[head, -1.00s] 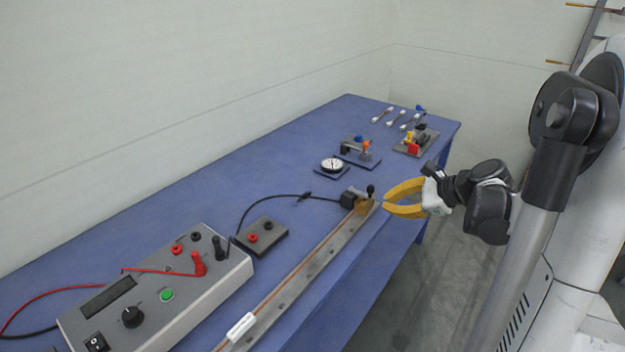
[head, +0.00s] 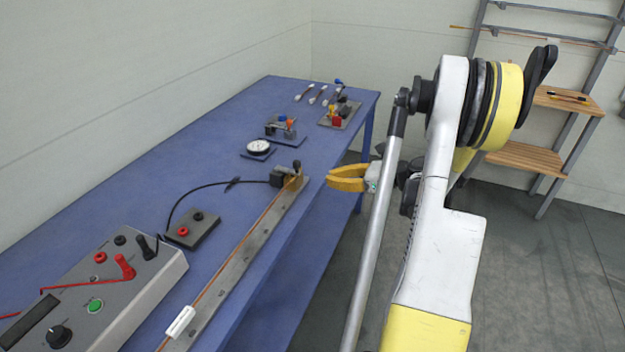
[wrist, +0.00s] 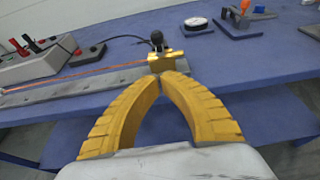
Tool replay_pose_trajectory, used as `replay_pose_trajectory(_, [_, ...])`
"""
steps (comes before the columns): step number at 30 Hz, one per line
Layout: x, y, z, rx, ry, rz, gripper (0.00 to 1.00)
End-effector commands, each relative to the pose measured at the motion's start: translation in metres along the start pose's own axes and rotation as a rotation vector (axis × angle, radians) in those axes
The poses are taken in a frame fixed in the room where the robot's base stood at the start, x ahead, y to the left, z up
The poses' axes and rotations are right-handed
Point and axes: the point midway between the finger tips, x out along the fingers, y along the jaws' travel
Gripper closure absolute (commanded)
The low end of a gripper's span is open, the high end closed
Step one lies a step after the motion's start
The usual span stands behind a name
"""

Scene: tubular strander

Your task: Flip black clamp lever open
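The black clamp lever (head: 297,166) has a round knob and stands up at the far end of the long metal rail (head: 233,262). It rises by a brass clamp block (head: 293,183). In the wrist view the black knob (wrist: 157,38) is above and behind the brass clamp (wrist: 162,63). My gripper (head: 329,179) has yellow curved fingers and is in the air just right of the clamp, past the table edge. In the wrist view its fingertips (wrist: 163,78) meet with nothing between them, in line with the clamp. The tips look apart from the lever.
A black cable (head: 195,187) runs from the clamp's side to near a small terminal box (head: 192,229). A grey meter (head: 92,285) with red and black plugs stands front left. A dial gauge (head: 258,147) and small fixtures lie behind on the blue table (head: 175,135). A shelf rack (head: 540,160) stands right.

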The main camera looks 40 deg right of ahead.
Motion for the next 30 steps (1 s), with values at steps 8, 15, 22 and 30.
replay_pose_trajectory(8, [0.047,0.001,-0.003,-0.002,0.001,0.003,1.0])
replay_pose_trajectory(15, [0.084,0.001,-0.002,-0.001,0.001,0.002,1.0])
replay_pose_trajectory(22, [0.095,0.0,-0.001,-0.001,0.001,0.0,1.0])
replay_pose_trajectory(30, [0.095,0.0,0.0,-0.001,0.001,0.0,1.0])
